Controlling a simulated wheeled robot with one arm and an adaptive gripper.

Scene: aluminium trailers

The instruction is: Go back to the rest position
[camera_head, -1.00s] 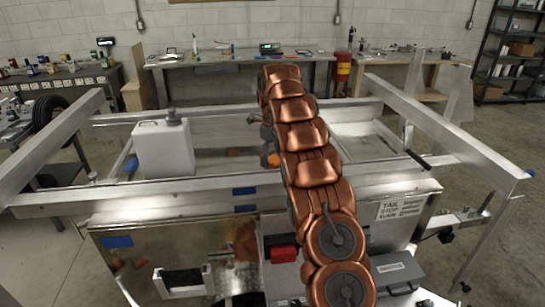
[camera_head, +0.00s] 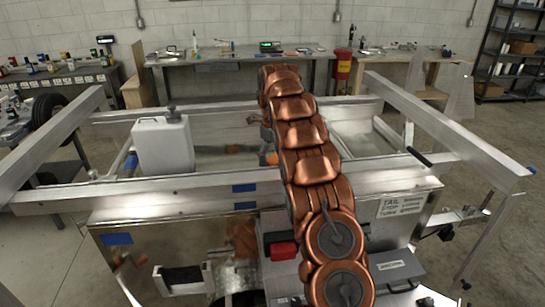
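My copper-coloured arm rises from the bottom centre and reaches away over the trailer's near rail. My gripper (camera_head: 254,119) shows only in small part at the left of the arm's far end, above the trailer bed. The arm hides most of it, so I cannot tell whether it is open or shut. The aluminium trailer (camera_head: 150,196) fills the middle of the view. A white canister (camera_head: 163,146) with a dark cap stands upright inside the trailer on the left, apart from my gripper.
Long side rails (camera_head: 440,130) of the trailer run along the left and right. A workbench (camera_head: 225,62) with tools stands at the back wall. A dark shelf (camera_head: 505,50) stands far right.

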